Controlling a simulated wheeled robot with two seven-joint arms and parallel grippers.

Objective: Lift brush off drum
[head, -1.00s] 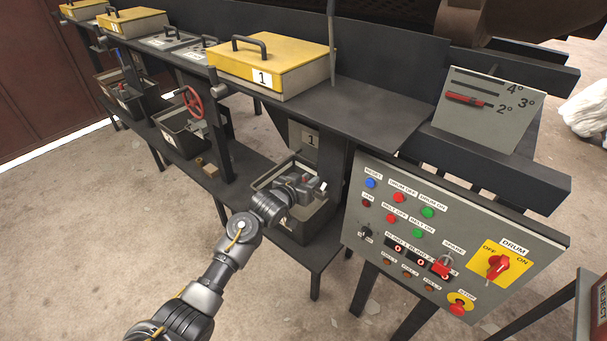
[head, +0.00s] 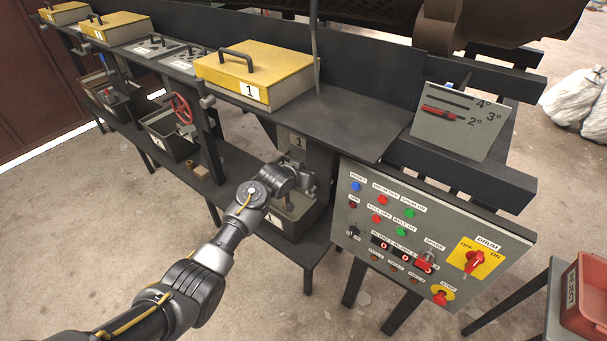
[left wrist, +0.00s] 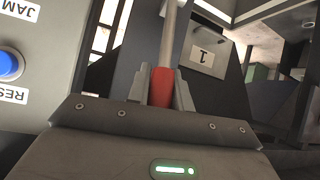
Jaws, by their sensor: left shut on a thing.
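In the left wrist view my left gripper (left wrist: 160,84) is shut on a red grip (left wrist: 162,92) at the end of a pale round rod (left wrist: 169,35). I cannot tell whether this rod belongs to the brush, and no bristles show. In the head view the same gripper (head: 306,184) is below the deck, close to the grey chute marked 1 and above a grey bin (head: 312,224). The grip is too small to make out there. The dark drum (head: 375,8) is at the top edge. A thin upright rod (head: 315,45) stands in front of it. My right gripper is not in view.
The control panel (head: 352,228) is just right of my left gripper; its edge also shows in the left wrist view (left wrist: 40,100). A yellow-lidded box (head: 258,67) sits on the deck above. A red bin (head: 590,285) stands at far right. Open floor lies at left.

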